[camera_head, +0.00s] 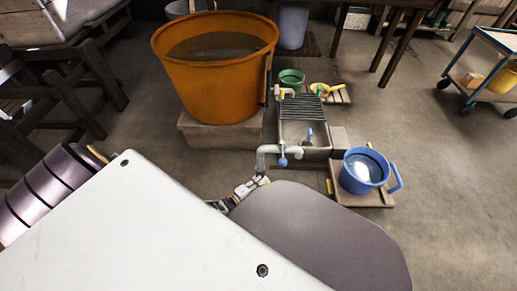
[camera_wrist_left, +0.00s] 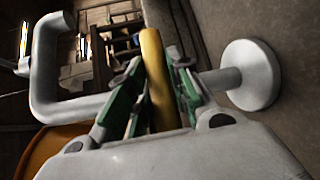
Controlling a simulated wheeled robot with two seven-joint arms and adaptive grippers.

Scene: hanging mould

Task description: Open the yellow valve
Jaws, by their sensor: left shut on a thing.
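The yellow valve's handle shows in the left wrist view as a long yellow bar (camera_wrist_left: 158,85) between the green finger pads of my left gripper (camera_wrist_left: 154,64), which is shut on it. A grey-white pipe (camera_wrist_left: 62,108) with an elbow and a round wall flange (camera_wrist_left: 248,75) runs behind the fingers. In the head view my left gripper (camera_head: 258,181) is just below a white bent pipe (camera_head: 262,154) at the front of the sink. The yellow handle cannot be made out there. My right gripper is not in view.
A large orange tub (camera_head: 215,85) stands on a block left of the sink (camera_head: 305,134). A blue valve (camera_head: 283,162) is on the pipe. A blue bucket (camera_head: 362,172) stands on a board at right. A green bowl (camera_head: 291,77) sits behind.

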